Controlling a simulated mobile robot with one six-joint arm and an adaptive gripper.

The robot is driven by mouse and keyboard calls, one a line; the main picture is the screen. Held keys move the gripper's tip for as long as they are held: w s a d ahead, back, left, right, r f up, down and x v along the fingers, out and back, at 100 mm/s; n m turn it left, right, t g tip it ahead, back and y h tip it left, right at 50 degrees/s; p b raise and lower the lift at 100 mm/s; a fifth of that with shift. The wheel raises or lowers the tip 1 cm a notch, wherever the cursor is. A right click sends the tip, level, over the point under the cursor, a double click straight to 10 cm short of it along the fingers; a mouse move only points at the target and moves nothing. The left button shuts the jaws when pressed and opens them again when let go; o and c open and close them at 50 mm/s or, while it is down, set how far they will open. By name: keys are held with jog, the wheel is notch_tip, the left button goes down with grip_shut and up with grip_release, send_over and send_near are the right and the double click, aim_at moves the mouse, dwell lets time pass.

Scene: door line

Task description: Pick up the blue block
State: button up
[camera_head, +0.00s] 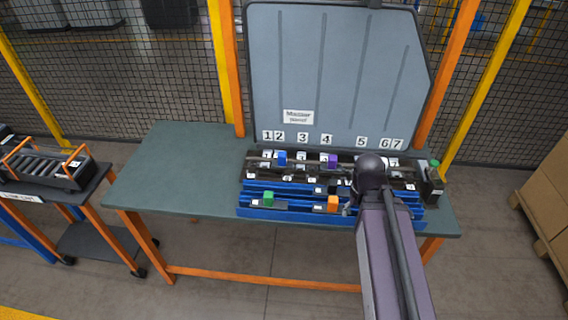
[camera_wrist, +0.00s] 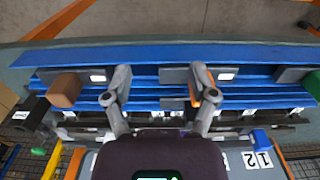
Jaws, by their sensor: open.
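In the wrist view the blue block (camera_wrist: 262,139) is at the lower right, beside the 1 2 label. My gripper (camera_wrist: 162,92) is open, with its two fingers apart and nothing held between them. It hangs over the blue rails, to the side of the blue block and apart from it. In the head view my arm covers the right part of the line, and the fingers are mostly hidden.
A purple block (camera_head: 332,161) sits in the back row. A green block (camera_head: 268,198) and an orange block (camera_head: 333,204) sit on the front blue rails (camera_head: 285,213). A brown-orange block (camera_wrist: 65,90) shows in the wrist view. A grey panel (camera_head: 340,70) stands behind; the table's left (camera_head: 170,170) is clear.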

jog(key=w+a+r+n+p, duration=0.3)
jog(key=w+a+n, duration=0.25)
jog(key=w, duration=0.25)
jog(key=w+a+r+n+p, duration=0.35)
jog(key=w+a, duration=0.25)
jog(key=w, duration=0.2)
notch_tip(320, 180, up, 4)
jog(key=f+n+p, duration=0.1)
jog(key=n+p, duration=0.3)
jog(key=n, duration=0.5)
send_over(283, 154)
jog(key=shift+w+d+r+b, duration=0.15)
jog(key=shift+d+r+b, duration=0.15)
jog(key=shift+d, duration=0.1)
jog(key=shift+f, duration=0.1)
notch_tip(283, 154, down, 9)
jog(key=b, duration=0.8)
jog(key=shift+r+b, duration=0.2)
jog(key=shift+b, duration=0.1)
jog(key=shift+f, duration=0.1)
jog(key=f+b, duration=0.1)
jog(key=b, duration=0.1)
jog(key=f+b, duration=0.1)
jog(key=f, duration=0.1)
jog(key=shift+a+f+b, duration=0.2)
jog(key=shift+a+b, duration=0.15)
jog(key=shift+a, duration=0.05)
jog(key=shift+f+b, duration=0.75)
jog(key=shift+f, duration=0.05)
